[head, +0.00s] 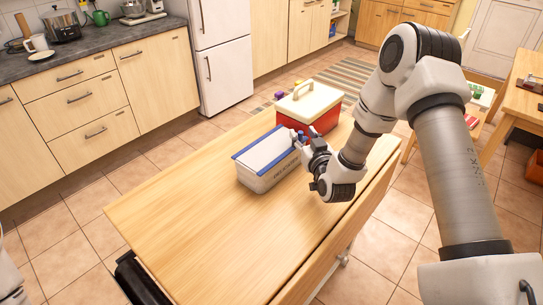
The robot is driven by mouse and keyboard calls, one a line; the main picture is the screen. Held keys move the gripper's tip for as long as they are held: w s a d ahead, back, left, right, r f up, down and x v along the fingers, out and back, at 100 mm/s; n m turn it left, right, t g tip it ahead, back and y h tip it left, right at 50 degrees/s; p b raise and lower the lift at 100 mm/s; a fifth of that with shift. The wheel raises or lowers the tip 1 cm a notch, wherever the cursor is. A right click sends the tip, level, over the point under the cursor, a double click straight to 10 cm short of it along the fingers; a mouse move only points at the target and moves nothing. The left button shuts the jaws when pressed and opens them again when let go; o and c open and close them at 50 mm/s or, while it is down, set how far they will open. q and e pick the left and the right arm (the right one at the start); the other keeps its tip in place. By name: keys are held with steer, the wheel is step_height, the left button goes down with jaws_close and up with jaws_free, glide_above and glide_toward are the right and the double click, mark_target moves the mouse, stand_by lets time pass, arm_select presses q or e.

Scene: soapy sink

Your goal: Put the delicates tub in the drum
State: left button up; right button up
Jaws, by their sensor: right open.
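A pale tub (262,180) with a blue rim and dark lettering on its front side stands upright on the wooden table; the lettering is too small to read surely. It looks like the delicates tub. My right gripper (301,138) is open at the tub's right end, close to the blue rim; I cannot tell whether it touches. The gripper and wrist hide part of that end. My left gripper is out of view. I see no drum in this view.
A red cooler box (326,116) with a white lid and handle stands just behind the tub on the table (190,205). The table's left and front parts are clear. Kitchen counters (80,55) and a white fridge (223,75) stand at the back left.

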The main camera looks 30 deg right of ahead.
steer(key=shift+x, duration=1)
steer(key=shift+s, duration=0.2)
steer(key=shift+c, duration=0.9)
jaws_close()
steer(key=shift+f, duration=0.1)
